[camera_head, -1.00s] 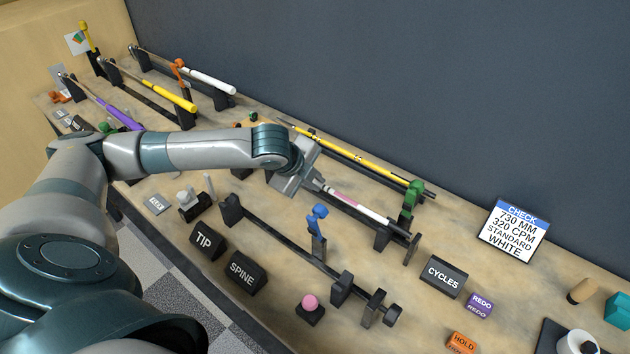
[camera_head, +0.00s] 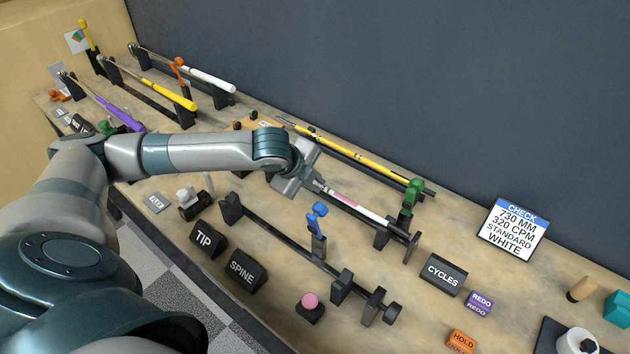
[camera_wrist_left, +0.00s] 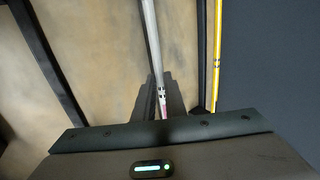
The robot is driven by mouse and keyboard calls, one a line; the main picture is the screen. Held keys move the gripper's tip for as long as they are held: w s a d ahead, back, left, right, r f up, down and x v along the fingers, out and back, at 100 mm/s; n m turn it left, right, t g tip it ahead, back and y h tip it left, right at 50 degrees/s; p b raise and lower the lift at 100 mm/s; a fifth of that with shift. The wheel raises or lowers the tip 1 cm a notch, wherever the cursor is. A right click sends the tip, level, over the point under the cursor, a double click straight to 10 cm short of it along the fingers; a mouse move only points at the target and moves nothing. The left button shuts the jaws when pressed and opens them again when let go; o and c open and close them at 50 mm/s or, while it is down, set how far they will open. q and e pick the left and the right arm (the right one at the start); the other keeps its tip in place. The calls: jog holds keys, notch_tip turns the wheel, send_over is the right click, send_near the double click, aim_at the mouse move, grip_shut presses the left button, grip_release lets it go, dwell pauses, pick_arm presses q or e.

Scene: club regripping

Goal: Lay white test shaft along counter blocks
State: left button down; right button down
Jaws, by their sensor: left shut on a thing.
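The white test shaft (camera_head: 369,213), with a pink band, runs down to the right from my left gripper (camera_head: 318,184) in the head view. My left gripper is shut on the shaft. In the wrist view the shaft (camera_wrist_left: 152,45) runs up from the gripper's edge; the grip itself is hidden behind the hand. The shaft's right part lies over or just above a dark counter block (camera_head: 383,236), near a green clamp (camera_head: 412,193); I cannot tell whether they touch. Another dark block (camera_head: 411,248) stands at the right end. My right gripper is not in view.
A yellow shaft (camera_head: 350,153) lies behind, along the wall side. In front are a dark rail with a blue clamp (camera_head: 317,220), and TIP (camera_head: 207,238), SPINE (camera_head: 244,273) and CYCLES (camera_head: 442,274) blocks. A CHECK sign (camera_head: 513,230) reading WHITE stands at right.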

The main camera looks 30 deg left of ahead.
pick_arm(q)
jog(key=c, duration=1.9)
grip_release()
jog(key=shift+o, duration=0.8)
jog(key=d+b+v, duration=0.1)
jog(key=b+v, duration=0.2)
jog(key=v, duration=1.4)
jog(key=shift+a+r, duration=0.15)
jog(key=shift+a, duration=0.35)
jog(key=shift+s, duration=0.1)
